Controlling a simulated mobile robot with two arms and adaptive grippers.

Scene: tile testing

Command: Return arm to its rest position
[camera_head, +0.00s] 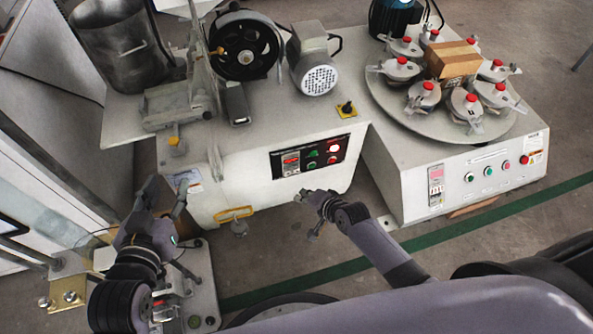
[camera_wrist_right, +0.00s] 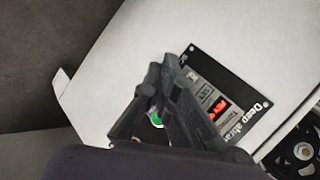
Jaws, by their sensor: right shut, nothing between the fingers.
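My right arm comes in from the lower right in the head view. The right gripper is shut and empty. In the right wrist view its fingers (camera_wrist_right: 165,82) cover part of the panel (camera_wrist_right: 222,78) with its red display. My left gripper (camera_head: 166,195) is at the left, near the machine's lower left corner, with its fingers spread apart and nothing seen between them.
A round turntable (camera_head: 390,100) with several red-knobbed clamps and a brown block (camera_head: 453,62) stands on a second white machine (camera_head: 480,175) at the right. A metal bucket (camera_head: 122,45) stands at upper left. Open floor (camera_head: 270,255) with a green stripe lies in front.

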